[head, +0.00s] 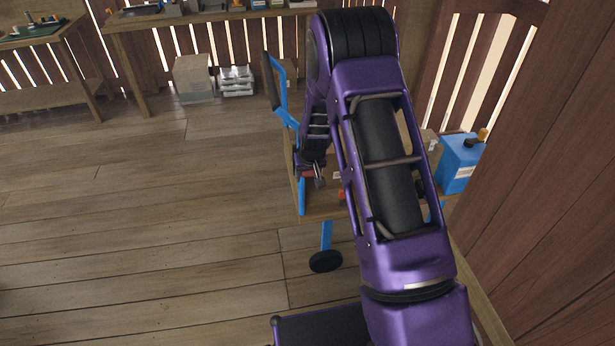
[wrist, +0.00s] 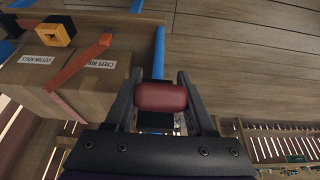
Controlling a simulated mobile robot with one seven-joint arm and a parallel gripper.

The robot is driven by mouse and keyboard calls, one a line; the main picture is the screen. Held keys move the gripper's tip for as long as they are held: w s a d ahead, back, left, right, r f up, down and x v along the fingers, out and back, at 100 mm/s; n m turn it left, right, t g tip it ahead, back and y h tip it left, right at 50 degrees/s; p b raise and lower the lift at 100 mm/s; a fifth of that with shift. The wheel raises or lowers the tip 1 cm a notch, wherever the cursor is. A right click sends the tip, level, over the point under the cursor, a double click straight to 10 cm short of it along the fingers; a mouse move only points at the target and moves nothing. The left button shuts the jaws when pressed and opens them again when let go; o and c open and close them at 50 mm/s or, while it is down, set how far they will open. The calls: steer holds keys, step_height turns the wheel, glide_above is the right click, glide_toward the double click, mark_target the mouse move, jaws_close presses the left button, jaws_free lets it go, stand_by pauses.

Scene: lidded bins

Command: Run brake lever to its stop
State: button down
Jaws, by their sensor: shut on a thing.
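The brake lever shows as a rounded dark-red grip (wrist: 161,98) in the wrist view, lying crosswise between the two dark fingers. My gripper (wrist: 160,88) is shut on this grip. The rest of the lever is mostly hidden behind the fingers. In the head view my gripper (head: 314,172) is at the left side of the cart, beside a blue upright, with a bit of the red grip (head: 307,174) showing. The cart (head: 318,212) has a wooden deck, a blue frame and a black wheel. My arm covers much of it.
Cardboard boxes (wrist: 85,80) with an orange strap (wrist: 82,64) lie on the cart, near a blue post (wrist: 159,50). A blue container (head: 461,163) stands at the right, by the wooden wall. Open plank floor (head: 150,220) lies to the left. Benches stand behind.

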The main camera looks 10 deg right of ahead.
stand_by(0.4)
steer(key=shift+c, duration=1.2)
jaws_free()
steer(key=shift+r, duration=0.15)
steer(key=v, duration=1.7)
steer(key=shift+p, duration=0.3)
